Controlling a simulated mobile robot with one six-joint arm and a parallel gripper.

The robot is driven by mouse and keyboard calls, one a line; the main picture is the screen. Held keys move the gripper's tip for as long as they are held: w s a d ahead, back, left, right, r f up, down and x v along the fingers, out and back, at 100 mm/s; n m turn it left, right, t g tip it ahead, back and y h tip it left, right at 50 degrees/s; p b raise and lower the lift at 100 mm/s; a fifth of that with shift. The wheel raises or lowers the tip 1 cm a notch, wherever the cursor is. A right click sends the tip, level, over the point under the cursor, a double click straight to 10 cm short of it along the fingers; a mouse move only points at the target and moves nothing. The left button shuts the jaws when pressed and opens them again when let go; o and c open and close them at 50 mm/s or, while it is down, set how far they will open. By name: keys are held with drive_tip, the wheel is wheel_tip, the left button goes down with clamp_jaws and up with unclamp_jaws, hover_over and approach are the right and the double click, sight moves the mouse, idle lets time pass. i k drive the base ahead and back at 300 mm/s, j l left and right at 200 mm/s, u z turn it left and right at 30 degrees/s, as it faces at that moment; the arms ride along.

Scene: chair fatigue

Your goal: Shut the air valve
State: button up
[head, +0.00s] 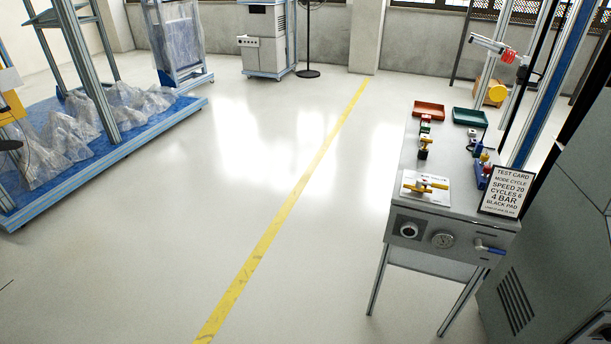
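A valve with a blue lever handle (489,247) is on the right of the grey front panel of a narrow bench (462,216). Its handle lies roughly sideways, pointing right. A pressure gauge (443,240) and a round black-and-silver knob (409,230) sit to its left on the same panel. A yellow-handled fitting (428,186) lies on a white plate on the bench top. I cannot tell from here which one is the air valve, or whether either is open or shut. My gripper is not in view.
A test card (507,190) stands on the bench's right front corner. A red tray (429,110) and a green tray (469,117) sit at its far end. A grey cabinet (560,240) is close on the right. The floor left of the bench, with a yellow line (285,210), is clear.

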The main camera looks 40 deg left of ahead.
sight(434, 185)
drive_tip(key=u, duration=0.65)
drive_tip(key=i+j, duration=0.45)
drive_tip(key=i+j+z, duration=0.1)
drive_tip(key=i+j, duration=0.3)
drive_tip(key=j, duration=0.3)
